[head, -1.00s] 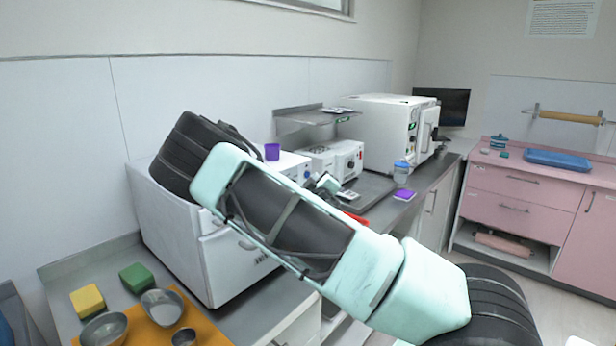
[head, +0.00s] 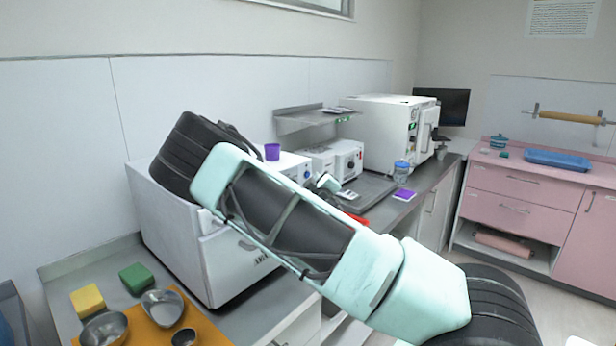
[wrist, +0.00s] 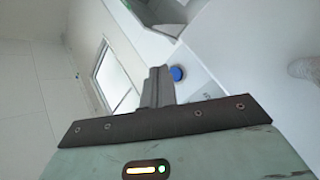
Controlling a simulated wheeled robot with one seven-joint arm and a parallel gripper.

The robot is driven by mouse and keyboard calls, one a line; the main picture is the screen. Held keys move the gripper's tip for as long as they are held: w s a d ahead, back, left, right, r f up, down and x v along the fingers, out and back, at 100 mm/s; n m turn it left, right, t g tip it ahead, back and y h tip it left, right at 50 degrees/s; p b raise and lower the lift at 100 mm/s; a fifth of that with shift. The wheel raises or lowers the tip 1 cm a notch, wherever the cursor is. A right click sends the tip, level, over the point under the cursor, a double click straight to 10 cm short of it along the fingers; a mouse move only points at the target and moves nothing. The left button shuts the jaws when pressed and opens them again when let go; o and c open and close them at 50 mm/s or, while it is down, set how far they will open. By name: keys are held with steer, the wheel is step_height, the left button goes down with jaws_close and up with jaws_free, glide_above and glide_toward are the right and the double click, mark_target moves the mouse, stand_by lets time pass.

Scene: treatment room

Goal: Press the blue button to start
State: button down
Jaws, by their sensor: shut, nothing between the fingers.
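The blue button (wrist: 177,73) is round and sits on a white panel in the wrist view, just right of my fingertips. In the head view the blue button (head: 307,174) shows small on the front of a white machine (head: 190,238). My gripper (wrist: 158,72) is shut and empty, its tips close to the button. I cannot tell whether they touch it. In the head view my gripper (head: 327,183) is partly hidden behind my forearm, just right of the button. My arm hides much of the machine's top and front.
Other white devices (head: 390,130) stand further right along the grey counter. Steel bowls (head: 162,308), a green block (head: 136,278) and a yellow block (head: 88,300) are at the lower left. Pink cabinets (head: 520,205) stand at right.

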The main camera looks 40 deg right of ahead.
steer(key=shift+w, duration=0.1)
steer(key=shift+w, duration=0.3)
steer(key=shift+w+a, duration=0.1)
steer(key=shift+w, duration=0.35)
stand_by(0.7)
steer(key=shift+s, duration=0.1)
steer(key=shift+s+b, duration=0.35)
steer(key=shift+s, duration=0.4)
steer(key=shift+s+d, duration=0.15)
steer(key=shift+s, duration=1.15)
steer(key=shift+s+d, duration=0.15)
steer(key=shift+s, duration=1.1)
